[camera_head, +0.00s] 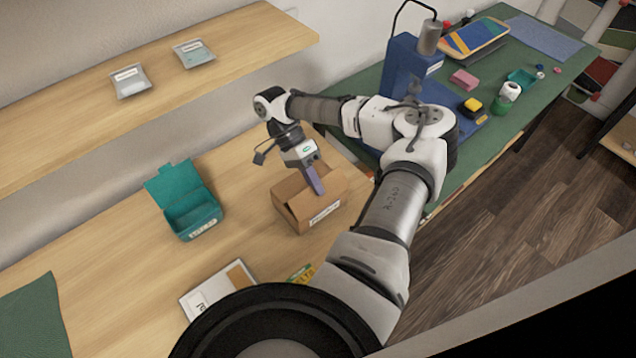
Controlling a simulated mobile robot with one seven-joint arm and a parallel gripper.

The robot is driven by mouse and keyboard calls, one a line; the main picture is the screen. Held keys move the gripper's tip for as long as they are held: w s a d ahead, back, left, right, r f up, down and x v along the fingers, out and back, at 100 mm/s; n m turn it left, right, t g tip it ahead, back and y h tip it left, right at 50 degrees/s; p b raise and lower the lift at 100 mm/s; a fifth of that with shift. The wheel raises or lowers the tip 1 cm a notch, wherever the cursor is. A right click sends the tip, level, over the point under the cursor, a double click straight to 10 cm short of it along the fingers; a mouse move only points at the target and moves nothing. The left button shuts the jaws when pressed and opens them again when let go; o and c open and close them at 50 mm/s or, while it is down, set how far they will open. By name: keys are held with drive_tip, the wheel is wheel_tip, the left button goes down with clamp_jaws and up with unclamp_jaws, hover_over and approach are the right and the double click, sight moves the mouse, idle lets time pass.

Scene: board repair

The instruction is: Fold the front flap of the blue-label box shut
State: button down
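A brown cardboard box (293,215) stands on the wooden table, with a pale label (324,213) on its front side. The label's colour looks whitish at this size, so I cannot tell whether it is the blue one. The box's top looks partly covered by flaps, and a dark gap shows at the left. Which flap is the front one is not clear. My gripper (316,184) points down over the box's top, its purple-grey fingers at or just above it. The fingers overlap in this view, so their opening and any contact are hidden.
An open teal box (200,222) with a raised lid stands to the left. A white-and-brown flat item (213,290) and a yellow-green packet (302,273) lie in front. A shelf (80,145) with two packets hangs behind. A green bench (500,125) with a blue press (403,75) is at right.

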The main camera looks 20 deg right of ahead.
drive_tip(key=shift+w+a+f+g+h, duration=0.1)
drive_tip(key=shift+w+f+g+h, duration=0.15)
drive_tip(key=shift+g, duration=0.35)
drive_tip(key=shift+w+a+f+g+h, duration=0.15)
drive_tip(key=shift+f+g, duration=0.1)
drive_tip(key=shift+g, duration=0.35)
drive_tip(key=shift+d, duration=0.1)
drive_tip(key=c, duration=2.1)
unclamp_jaws()
drive_tip(key=o, duration=0.5)
drive_tip(key=shift+c, duration=0.2)
drive_tip(key=shift+s, duration=0.1)
